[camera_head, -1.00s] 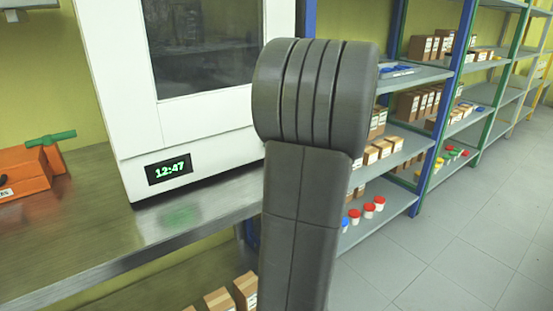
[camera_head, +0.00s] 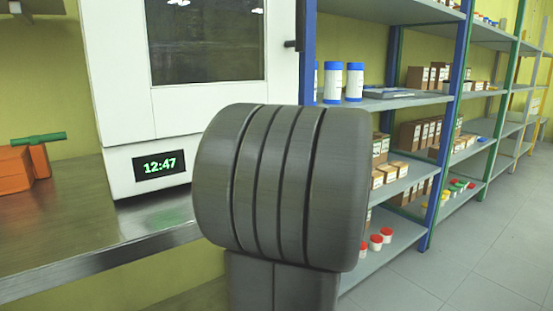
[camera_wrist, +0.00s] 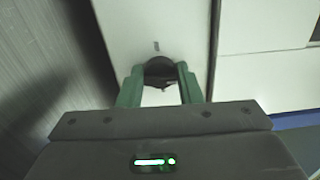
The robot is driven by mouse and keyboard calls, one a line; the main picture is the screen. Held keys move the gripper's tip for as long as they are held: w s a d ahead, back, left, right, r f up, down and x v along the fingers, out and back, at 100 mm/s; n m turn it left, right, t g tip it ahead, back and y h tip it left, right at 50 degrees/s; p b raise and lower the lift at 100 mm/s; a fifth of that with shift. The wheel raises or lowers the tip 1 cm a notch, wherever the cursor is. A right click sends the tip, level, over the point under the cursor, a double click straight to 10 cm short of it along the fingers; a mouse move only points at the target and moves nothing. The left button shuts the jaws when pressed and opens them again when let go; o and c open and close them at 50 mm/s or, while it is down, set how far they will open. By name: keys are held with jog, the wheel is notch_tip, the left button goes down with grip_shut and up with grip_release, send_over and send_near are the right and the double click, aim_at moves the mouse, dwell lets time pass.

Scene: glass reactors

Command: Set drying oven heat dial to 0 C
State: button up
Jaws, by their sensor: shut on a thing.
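The drying oven (camera_head: 110,95) is a white cabinet with a dark window and a green display reading 12:47. It stands on a metal bench at the left of the head view. In the wrist view, a dark round dial (camera_wrist: 160,71) sits on a white panel, with a small dark mark on the panel above it. My gripper (camera_wrist: 160,78) has its two green fingers on either side of the dial, shut on it. The dial's setting and scale cannot be read. In the head view my arm hides the gripper and the dial.
The metal bench (camera_head: 60,245) also holds an orange box (camera_head: 15,176) with a green bar at the left. Blue-posted shelves (camera_head: 405,101) with blue-lidded bottles, cartons and red-capped jars stand at the right. The grey floor (camera_head: 480,250) there is clear.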

jog(key=shift+n, duration=0.3)
dwell(0.4)
jog(key=o, duration=1)
jog(key=shift+c, duration=0.2)
jog(key=p+v, duration=0.1)
jog(key=v, duration=1.2)
jog(key=shift+s+d+p, duration=0.25)
jog(key=shift+s+p, duration=0.05)
jog(key=shift+s, duration=0.05)
jog(key=b+x, duration=0.2)
jog(key=x, duration=1.2)
